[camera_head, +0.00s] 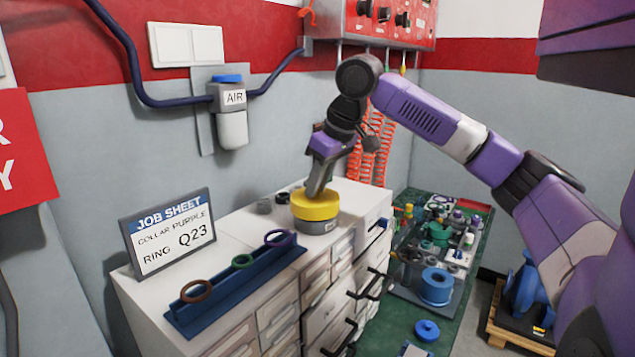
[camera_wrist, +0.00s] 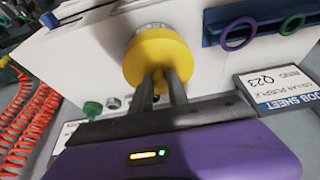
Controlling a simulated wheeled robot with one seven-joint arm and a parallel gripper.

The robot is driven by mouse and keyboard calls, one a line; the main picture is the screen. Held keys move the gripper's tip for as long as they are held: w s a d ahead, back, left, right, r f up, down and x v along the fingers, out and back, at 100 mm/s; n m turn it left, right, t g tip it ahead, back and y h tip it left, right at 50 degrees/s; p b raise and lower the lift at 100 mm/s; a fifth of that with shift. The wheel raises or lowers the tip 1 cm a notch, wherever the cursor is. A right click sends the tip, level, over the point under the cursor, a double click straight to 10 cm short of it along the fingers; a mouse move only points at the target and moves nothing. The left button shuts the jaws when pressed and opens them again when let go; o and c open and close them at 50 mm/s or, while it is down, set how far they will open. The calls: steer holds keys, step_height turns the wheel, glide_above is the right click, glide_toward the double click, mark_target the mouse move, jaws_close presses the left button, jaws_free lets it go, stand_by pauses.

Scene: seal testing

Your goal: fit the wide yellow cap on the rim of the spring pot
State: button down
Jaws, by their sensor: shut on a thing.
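The wide yellow cap (camera_head: 316,203) sits at the top of the grey spring pot (camera_head: 316,226) on the white cabinet. In the head view the cap appears level over the pot; whether it is fully seated I cannot tell. My gripper (camera_head: 317,190) comes down from above, its fingers shut on the cap's middle. In the wrist view the yellow cap (camera_wrist: 157,58) lies at the tips of my gripper (camera_wrist: 161,80), whose fingers close on a raised yellow part. The pot is mostly hidden behind the cap there.
A blue rack (camera_head: 235,285) holds brown, green and purple rings along the cabinet's front left. A job sheet sign (camera_head: 170,233) stands behind it. Small dark parts (camera_head: 282,198) sit just left of the cap. A green bench (camera_head: 437,235) with several fittings is at the right.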

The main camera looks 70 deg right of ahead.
steer(key=shift+f, duration=0.8)
steer(key=c, duration=1.2)
jaws_free()
steer(key=shift+r, duration=0.1)
step_height(320, 180, up, 7)
steer(key=p, duration=0.6)
steer(key=shift+s, duration=0.1)
